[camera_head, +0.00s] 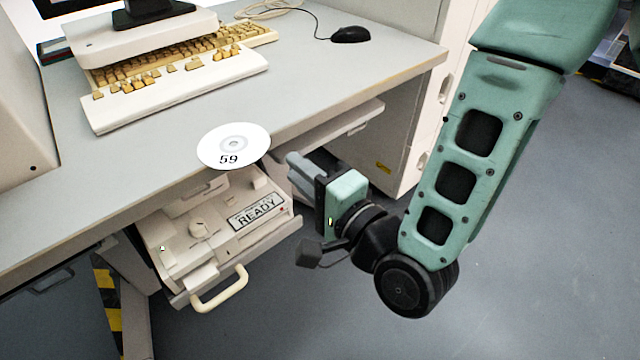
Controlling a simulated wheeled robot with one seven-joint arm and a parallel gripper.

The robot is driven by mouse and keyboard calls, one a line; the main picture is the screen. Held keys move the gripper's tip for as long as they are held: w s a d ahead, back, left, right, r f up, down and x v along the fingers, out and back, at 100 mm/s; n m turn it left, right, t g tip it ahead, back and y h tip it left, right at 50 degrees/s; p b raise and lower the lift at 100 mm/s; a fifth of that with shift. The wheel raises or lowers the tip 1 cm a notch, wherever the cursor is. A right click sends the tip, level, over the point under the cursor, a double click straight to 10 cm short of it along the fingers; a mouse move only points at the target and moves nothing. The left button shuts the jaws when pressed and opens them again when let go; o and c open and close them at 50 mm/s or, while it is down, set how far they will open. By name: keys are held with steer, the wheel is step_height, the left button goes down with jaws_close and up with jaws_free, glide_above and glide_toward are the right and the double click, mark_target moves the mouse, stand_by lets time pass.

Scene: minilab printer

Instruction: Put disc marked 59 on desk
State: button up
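The white disc marked 59 (233,146) appears face up at the front edge of the desk (330,85), its number readable. Most of it shows over the desk top, and its near rim overlaps the front edge. I cannot tell whether it lies flat there or is slightly above. My gripper (293,168) is just right of and below the disc, in front of the desk edge, with its grey fingers pointing left. A small gap shows between the fingers and the disc. The finger opening is not clear from this angle, and I see nothing held.
A beige printer unit (180,240) with a READY label and a handle (220,290) sits below the desk edge. A keyboard (180,85), a monitor stand (140,35) and a black mouse (350,34) stand farther back. The desk's middle right is clear.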

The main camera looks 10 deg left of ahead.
steer(key=p+v, duration=0.4)
steer(key=p, duration=0.1)
steer(key=shift+s+d+p, duration=0.2)
steer(key=shift+p, duration=0.2)
